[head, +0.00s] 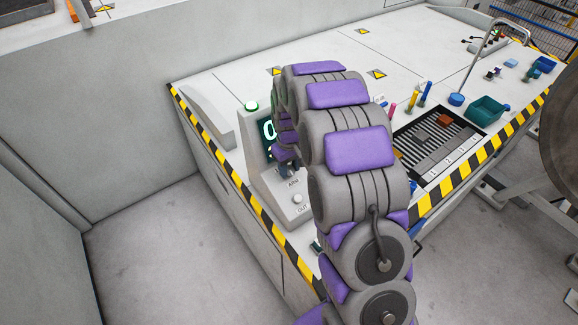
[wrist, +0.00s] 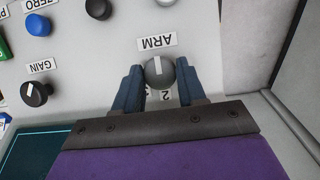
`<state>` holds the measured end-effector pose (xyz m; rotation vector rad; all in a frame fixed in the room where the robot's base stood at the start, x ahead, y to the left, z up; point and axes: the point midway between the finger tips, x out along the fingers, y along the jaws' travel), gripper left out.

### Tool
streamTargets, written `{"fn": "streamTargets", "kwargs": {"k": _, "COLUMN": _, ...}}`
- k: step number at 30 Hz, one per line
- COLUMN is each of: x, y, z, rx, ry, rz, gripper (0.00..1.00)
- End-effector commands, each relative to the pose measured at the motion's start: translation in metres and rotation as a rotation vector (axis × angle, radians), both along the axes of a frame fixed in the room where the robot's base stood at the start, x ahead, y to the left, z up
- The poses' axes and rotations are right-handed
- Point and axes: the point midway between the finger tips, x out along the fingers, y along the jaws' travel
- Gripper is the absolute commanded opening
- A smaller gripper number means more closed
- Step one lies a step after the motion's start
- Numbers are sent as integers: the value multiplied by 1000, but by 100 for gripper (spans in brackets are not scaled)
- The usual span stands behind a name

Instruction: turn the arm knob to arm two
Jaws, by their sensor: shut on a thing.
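The arm knob (wrist: 160,72) is a round grey knob with a white pointer line, under an upside-down ARM label (wrist: 156,41) in the wrist view. The line runs nearly straight up and down in the picture. My gripper (wrist: 158,80) has its two blue fingers on either side of the knob, shut on it.
The wrist view shows a black GAIN knob (wrist: 35,93), a blue knob (wrist: 38,25) and another black knob (wrist: 98,8). In the head view, a display (head: 267,140) with green digits is partly hidden by my arm.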

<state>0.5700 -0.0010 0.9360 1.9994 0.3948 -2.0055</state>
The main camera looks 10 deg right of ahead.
Motion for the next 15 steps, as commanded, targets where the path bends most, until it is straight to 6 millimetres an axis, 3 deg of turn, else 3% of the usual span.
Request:
{"fn": "streamTargets", "kwargs": {"k": 3, "x": 2, "y": 1, "z": 0, "rx": 5, "ry": -3, "rz": -2, "gripper": 10}}
{"fn": "streamTargets", "kwargs": {"k": 15, "x": 2, "y": 0, "z": 1, "rx": 36, "ry": 10, "rz": -74, "gripper": 10}}
